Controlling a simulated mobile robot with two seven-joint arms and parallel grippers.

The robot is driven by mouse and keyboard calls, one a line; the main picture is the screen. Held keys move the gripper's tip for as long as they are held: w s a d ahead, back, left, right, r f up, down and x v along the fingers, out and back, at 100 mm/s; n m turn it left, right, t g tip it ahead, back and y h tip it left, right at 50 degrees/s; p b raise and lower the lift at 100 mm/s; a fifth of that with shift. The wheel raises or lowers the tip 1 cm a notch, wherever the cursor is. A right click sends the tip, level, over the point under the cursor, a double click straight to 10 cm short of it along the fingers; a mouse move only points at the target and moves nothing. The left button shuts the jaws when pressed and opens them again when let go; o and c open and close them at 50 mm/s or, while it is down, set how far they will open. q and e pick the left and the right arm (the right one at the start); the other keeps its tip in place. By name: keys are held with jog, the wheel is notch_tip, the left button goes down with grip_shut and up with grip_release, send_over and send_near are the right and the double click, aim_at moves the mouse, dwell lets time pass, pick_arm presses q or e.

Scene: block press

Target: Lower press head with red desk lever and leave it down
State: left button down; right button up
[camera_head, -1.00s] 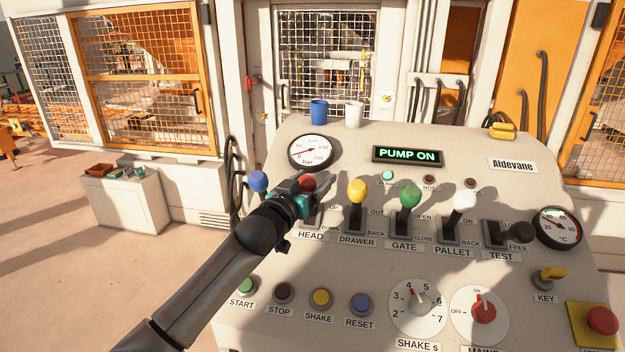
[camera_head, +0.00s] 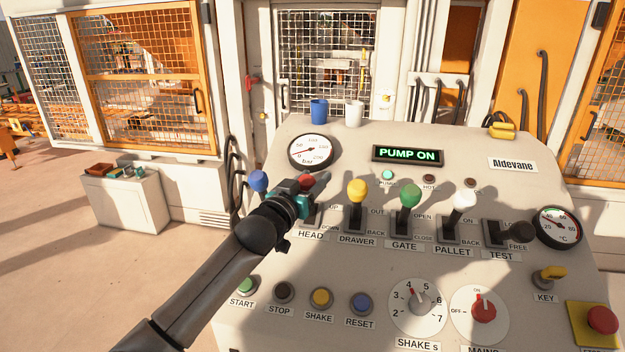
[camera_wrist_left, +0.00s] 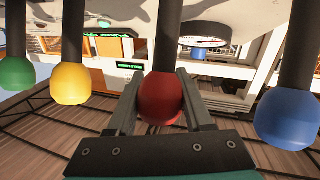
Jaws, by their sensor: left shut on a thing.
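The red knob of the HEAD lever (camera_head: 307,181) stands in the desk's lever row, partly hidden behind my gripper in the head view. My left gripper (camera_head: 314,183) is at the knob. In the left wrist view the red knob (camera_wrist_left: 161,98) sits between the two fingers of the left gripper (camera_wrist_left: 160,100), which are shut on it. The HEAD label (camera_head: 311,235) is below the lever, with UP and DOWN marks beside it. The press behind the mesh window (camera_head: 327,65) shows only in part. My right gripper is not in view.
A blue-knobbed lever (camera_head: 258,181) stands close to the left. The yellow DRAWER lever (camera_head: 357,191) and green GATE lever (camera_head: 410,195) stand to the right. A blue cup (camera_head: 319,111) and a white cup (camera_head: 354,113) stand at the desk's back edge. The display (camera_head: 408,154) reads PUMP ON.

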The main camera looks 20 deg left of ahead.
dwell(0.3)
pick_arm(q)
jog(key=s+t+b, duration=0.1)
jog(key=b, duration=0.1)
jog(key=s+f+t+b, duration=0.1)
jog(key=b, duration=0.1)
jog(key=s+d+b, duration=0.1)
jog(key=b, duration=0.1)
jog(key=shift+f+m+t+b, duration=0.3)
jog(key=shift+m+t, duration=0.1)
jog(key=shift+s+f, duration=0.35)
jog(key=shift+s, duration=0.1)
jog(key=shift+s+d, duration=0.15)
jog(key=shift+s, duration=0.2)
jog(key=shift+c, duration=1.6)
grip_release()
jog(key=shift+s, duration=0.1)
jog(key=b+v, duration=0.2)
jog(key=v, duration=1.3)
